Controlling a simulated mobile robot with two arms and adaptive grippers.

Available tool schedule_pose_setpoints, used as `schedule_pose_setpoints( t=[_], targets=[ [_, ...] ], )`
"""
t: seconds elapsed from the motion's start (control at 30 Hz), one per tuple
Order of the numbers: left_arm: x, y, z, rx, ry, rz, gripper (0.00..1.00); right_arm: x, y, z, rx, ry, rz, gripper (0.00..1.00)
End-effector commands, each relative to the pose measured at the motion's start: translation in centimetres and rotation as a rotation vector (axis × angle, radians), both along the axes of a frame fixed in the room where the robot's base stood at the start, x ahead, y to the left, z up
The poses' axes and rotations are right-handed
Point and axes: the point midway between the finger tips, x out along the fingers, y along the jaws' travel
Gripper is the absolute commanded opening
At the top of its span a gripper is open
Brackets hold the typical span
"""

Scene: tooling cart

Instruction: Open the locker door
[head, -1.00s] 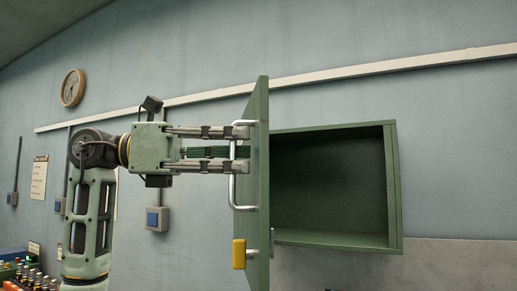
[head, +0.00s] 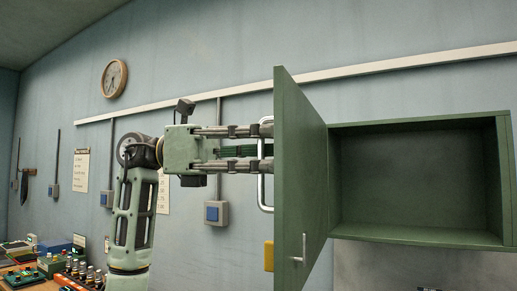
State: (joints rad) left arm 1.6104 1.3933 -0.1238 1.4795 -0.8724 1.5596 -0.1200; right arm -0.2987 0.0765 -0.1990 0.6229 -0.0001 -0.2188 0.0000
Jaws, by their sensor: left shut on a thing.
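The green locker (head: 420,238) is fixed on the wall at the right, and its inside looks empty. Its door (head: 302,165) stands wide open, hinged on the locker's left side, and shows its inner face. A silver bar handle (head: 262,190) is on the door's outer face, partly hidden by the door edge. My left gripper (head: 262,148) is shut on the handle, with its fingers level and pointing right. A yellow latch piece (head: 268,256) sits low on the outer face, and a small metal lever (head: 300,250) on the inner face. My right gripper is not in view.
A bench at the lower left holds several bottles (head: 82,272) and boxes (head: 55,246). A wall clock (head: 114,79), a blue switch box (head: 216,213) and a pale rail (head: 420,64) are on the wall. The space before the locker's opening is clear.

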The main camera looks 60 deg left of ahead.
Motion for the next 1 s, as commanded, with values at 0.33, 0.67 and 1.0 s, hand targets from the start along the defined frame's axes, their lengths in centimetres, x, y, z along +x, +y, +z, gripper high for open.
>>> schedule_pose_setpoints(
  t=[0.33, 0.67, 1.0],
  targets=[
    [0.1, 0.1, 0.0, -0.004, 0.006, 0.001, 0.0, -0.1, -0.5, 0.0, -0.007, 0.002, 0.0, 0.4],
    [0.1, 0.0, 0.0, -0.003, 0.003, 0.001, 0.17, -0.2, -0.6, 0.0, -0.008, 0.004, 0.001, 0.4],
    [-2.1, 2.5, 0.2, -0.006, -0.002, 0.002, 0.17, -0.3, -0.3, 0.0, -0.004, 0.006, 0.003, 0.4]
  ],
)
